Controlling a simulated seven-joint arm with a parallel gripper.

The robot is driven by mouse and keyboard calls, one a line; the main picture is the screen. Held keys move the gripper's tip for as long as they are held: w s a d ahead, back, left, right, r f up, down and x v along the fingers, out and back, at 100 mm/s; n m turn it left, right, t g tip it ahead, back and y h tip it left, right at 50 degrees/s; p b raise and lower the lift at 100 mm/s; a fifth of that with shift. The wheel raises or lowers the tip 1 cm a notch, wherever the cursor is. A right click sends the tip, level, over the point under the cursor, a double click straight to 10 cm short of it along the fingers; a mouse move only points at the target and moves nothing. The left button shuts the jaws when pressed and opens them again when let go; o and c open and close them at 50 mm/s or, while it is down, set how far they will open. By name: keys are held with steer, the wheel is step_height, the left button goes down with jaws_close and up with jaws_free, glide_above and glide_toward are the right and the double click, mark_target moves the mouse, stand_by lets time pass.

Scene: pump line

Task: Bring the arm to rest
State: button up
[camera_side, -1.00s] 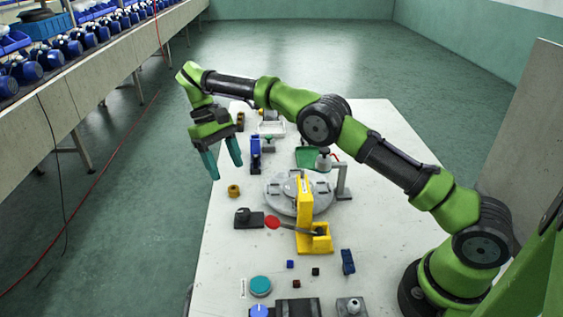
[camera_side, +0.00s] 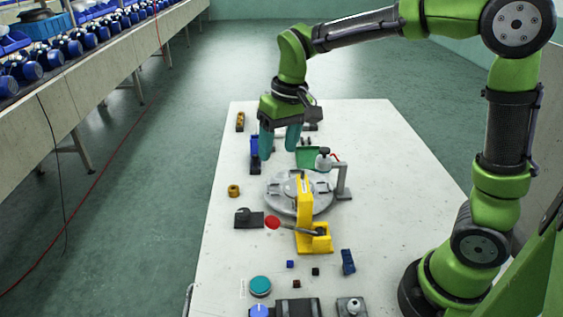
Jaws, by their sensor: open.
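My gripper (camera_side: 279,153) is open, with its two teal fingers pointing down and apart. It hangs over the far part of the white table (camera_side: 385,180), and nothing shows between the fingers. A blue upright piece (camera_side: 254,160) is close to the left finger in the picture; I cannot tell whether they touch. My arm reaches in from the right, raised above the table, with its elbow high at the upper right.
A grey round plate (camera_side: 279,195) stands mid-table behind a yellow stand (camera_side: 305,215) with a red-tipped lever (camera_side: 272,222). A green tray (camera_side: 308,157) and a small grey post (camera_side: 342,182) are farther back. The table's right side is clear. A conveyor with blue pumps (camera_side: 72,47) runs at left.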

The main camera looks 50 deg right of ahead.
steer(key=s+d+r+m+t, duration=0.1)
steer(key=s+t, duration=0.2)
steer(key=s, duration=0.4)
steer(key=s+r+m+t+y, duration=0.1)
steer(key=s+r+t, duration=0.1)
steer(key=s, duration=0.6)
steer(key=shift+s+d+r+t, duration=0.2)
steer(key=shift+d+t, duration=0.2)
